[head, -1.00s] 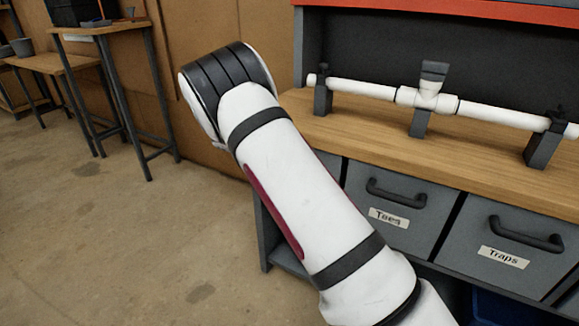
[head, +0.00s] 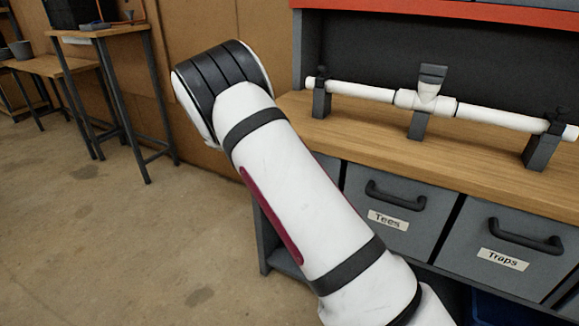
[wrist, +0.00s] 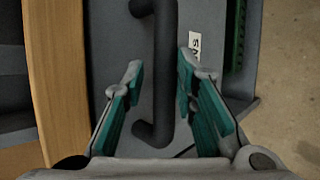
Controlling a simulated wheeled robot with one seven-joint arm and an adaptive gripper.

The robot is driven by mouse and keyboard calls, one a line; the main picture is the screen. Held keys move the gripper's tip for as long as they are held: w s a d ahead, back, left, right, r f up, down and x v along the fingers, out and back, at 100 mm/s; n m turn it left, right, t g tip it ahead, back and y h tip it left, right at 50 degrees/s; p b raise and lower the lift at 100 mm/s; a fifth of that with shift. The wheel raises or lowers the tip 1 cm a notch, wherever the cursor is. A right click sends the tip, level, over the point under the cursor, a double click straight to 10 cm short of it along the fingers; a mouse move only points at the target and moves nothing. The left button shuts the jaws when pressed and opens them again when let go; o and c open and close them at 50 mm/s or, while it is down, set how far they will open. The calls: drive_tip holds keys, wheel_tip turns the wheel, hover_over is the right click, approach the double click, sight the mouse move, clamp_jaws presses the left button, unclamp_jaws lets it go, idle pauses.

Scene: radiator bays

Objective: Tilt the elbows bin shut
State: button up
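In the wrist view, a grey bin front (wrist: 205,75) carries a dark bar handle (wrist: 165,75) and a white label (wrist: 194,45), of which only the ending "ws" reads. My gripper (wrist: 160,68) is open, with one teal-padded finger on each side of the handle. The handle lies between the fingers, with gaps on both sides. How far this bin is tilted I cannot tell. In the head view, no elbows label shows, and my arm covers part of the bench front. My gripper is out of sight there.
The wooden bench top (head: 450,165) carries a white pipe (head: 365,90) on dark stands. Below it are the Tees bin (head: 400,235) and the Traps bin (head: 475,225). A green ribbed object (wrist: 236,40) sits beside the bin front in the wrist view. Floor (head: 90,240) is clear at left.

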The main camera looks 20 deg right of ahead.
drive_tip(key=v, duration=1)
drive_tip(key=shift+d, duration=0.1)
drive_tip(key=s+d+r+m+y, duration=0.15)
drive_tip(key=s+r, duration=0.25)
drive_tip(key=s, duration=0.4)
drive_tip(key=s+r+m+g+y, duration=0.1)
drive_tip(key=s+r+y, duration=0.2)
drive_tip(key=s+r, duration=0.35)
drive_tip(key=s+d+r+m+y, duration=0.1)
drive_tip(key=s+r+y, duration=0.15)
drive_tip(key=s, duration=0.65)
drive_tip(key=s+a+f+m+t+y, duration=0.1)
drive_tip(key=s+a+y, duration=0.15)
drive_tip(key=s, duration=1.05)
drive_tip(key=s+a+f+m+y, duration=0.1)
drive_tip(key=s+a, duration=0.3)
drive_tip(key=s, duration=0.9)
wheel_tip(320, 180, up, 18)
drive_tip(key=t+p, duration=0.3)
drive_tip(key=p, duration=1.3)
drive_tip(key=shift+r+p, duration=0.15)
drive_tip(key=shift+p, duration=0.15)
